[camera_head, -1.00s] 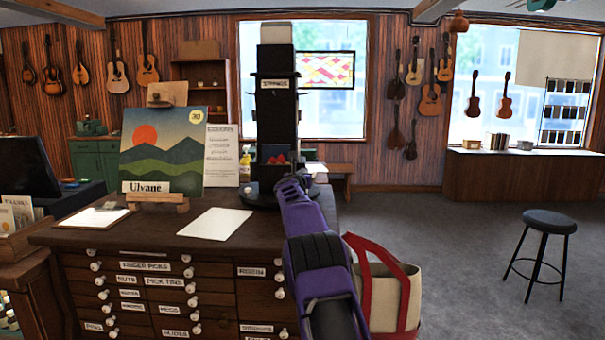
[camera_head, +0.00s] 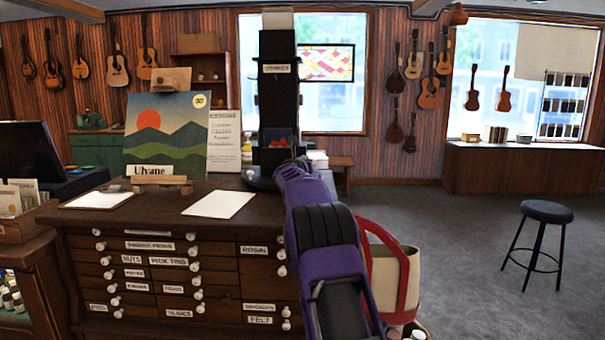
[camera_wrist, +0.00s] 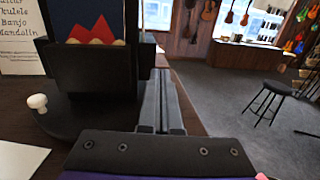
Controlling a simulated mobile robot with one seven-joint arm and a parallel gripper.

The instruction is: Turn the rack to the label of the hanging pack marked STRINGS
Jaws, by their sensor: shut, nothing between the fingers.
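The rack (camera_head: 266,100) is a tall black tower on the wooden drawer cabinet. A small white label (camera_head: 276,68) is near its top; I cannot read it surely. Lower down, a pocket (camera_wrist: 95,78) holds a dark blue pack with red peaks (camera_wrist: 90,32). The rack's round black base (camera_wrist: 75,122) has a white knob (camera_wrist: 37,102) at its left edge in the wrist view. I cannot make out a hanging pack marked STRINGS. My gripper (camera_wrist: 161,78) is shut and empty, just right of the pocket and over the base's right side; I cannot tell whether it touches.
A landscape painting (camera_head: 165,130) on a small easel and a printed sign (camera_head: 223,140) stand left of the rack. White paper (camera_head: 218,204) and a clipboard (camera_head: 98,200) lie on the cabinet (camera_head: 225,255). A red-handled bag (camera_head: 407,268) is beside it. Open floor lies right, with a stool (camera_head: 546,212).

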